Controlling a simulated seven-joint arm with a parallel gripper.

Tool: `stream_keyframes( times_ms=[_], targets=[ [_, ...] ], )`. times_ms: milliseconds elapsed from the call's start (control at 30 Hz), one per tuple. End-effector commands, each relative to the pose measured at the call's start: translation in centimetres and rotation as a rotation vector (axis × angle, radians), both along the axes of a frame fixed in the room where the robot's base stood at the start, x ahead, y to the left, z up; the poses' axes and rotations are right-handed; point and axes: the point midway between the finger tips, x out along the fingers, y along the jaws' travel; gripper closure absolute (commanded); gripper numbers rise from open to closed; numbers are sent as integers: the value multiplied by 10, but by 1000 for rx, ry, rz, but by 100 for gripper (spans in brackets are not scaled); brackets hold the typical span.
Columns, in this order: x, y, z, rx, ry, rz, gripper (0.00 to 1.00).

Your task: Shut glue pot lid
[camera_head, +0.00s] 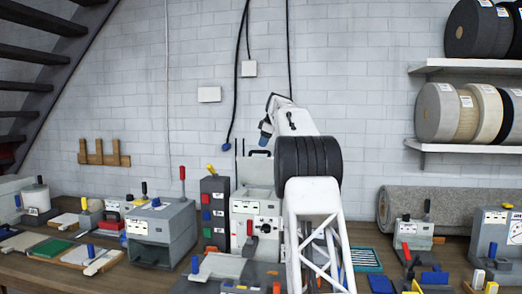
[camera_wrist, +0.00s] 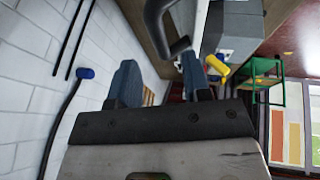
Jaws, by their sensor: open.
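No glue pot can be named for certain. A light grey machine (camera_head: 243,222) stands on the bench just left of my arm. A grey panel (camera_head: 257,172) with a dark handle (camera_head: 260,153) on top stands raised at its back; it looks like an open lid. My gripper (camera_head: 265,133) is above this panel, partly hidden by my arm. In the wrist view my gripper (camera_wrist: 158,62) has two blue-grey fingers spread apart with nothing between them. A thick dark curved handle (camera_wrist: 158,22) is just beyond the fingertips, apart from them.
A tall dark cabinet (camera_head: 214,210) with coloured labels and a grey box machine (camera_head: 160,232) with a red lever stand to the left. A blue-ended cable (camera_head: 228,143) hangs on the wall near my gripper. A rolled grey rug (camera_head: 440,205) lies behind at right.

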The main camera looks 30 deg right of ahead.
Motion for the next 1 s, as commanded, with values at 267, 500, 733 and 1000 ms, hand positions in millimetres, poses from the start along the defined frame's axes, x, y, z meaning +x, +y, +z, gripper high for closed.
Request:
stream_keyframes(
  times_ms=[267, 500, 733, 1000],
  targets=[
    [14, 4, -28, 0, 0, 1, 56],
    [18, 6, -38, 0, 0, 0, 56],
    [18, 5, -39, 0, 0, 0, 56],
    [18, 5, -39, 0, 0, 0, 91]
  ],
)
